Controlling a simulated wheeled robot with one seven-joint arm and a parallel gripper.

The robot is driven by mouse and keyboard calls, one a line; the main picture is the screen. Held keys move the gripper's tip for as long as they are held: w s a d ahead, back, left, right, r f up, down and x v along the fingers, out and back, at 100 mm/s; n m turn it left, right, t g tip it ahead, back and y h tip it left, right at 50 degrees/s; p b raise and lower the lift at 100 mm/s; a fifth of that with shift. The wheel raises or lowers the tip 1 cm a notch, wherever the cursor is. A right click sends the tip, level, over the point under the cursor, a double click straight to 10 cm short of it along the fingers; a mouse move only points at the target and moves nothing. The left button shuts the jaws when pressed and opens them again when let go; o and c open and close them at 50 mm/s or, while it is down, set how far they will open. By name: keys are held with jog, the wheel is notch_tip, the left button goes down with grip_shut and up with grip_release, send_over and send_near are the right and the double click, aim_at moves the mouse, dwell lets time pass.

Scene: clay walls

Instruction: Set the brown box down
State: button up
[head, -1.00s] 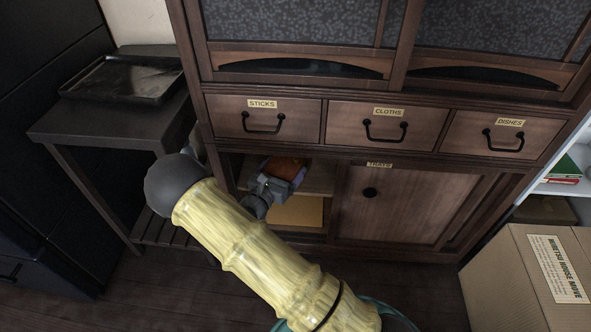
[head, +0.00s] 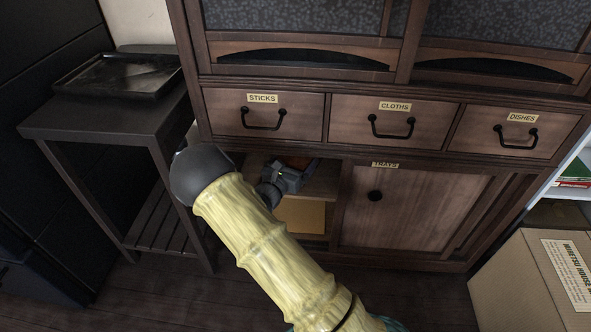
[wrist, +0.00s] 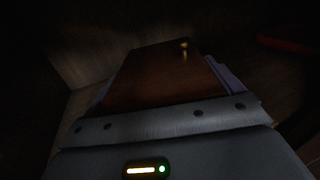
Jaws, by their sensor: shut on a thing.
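The brown box (head: 300,161) is inside the open lower-left compartment of the cabinet, mostly hidden in the head view by my gripper (head: 290,172) and the compartment's upper edge. In the wrist view the brown box (wrist: 158,75) lies between the fingers of my gripper (wrist: 160,80), which is shut on it. The box is just above or on the compartment's shelf (head: 322,185); I cannot tell if it touches.
The sliding door (head: 408,210) covers the right part of the cabinet. A tan item (head: 302,217) lies below the shelf. A dark side table (head: 100,122) with a black tray (head: 118,76) stands left, a carton (head: 525,285) right. A red thing (wrist: 282,45) shows dimly in the wrist view.

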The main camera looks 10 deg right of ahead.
jog(key=shift+f+b, duration=0.75)
jog(key=shift+f, duration=0.25)
jog(key=shift+f, duration=0.2)
jog(key=o, duration=1.2)
jog(key=shift+r, duration=0.2)
jog(key=p+v, duration=0.6)
jog(key=v, duration=0.6)
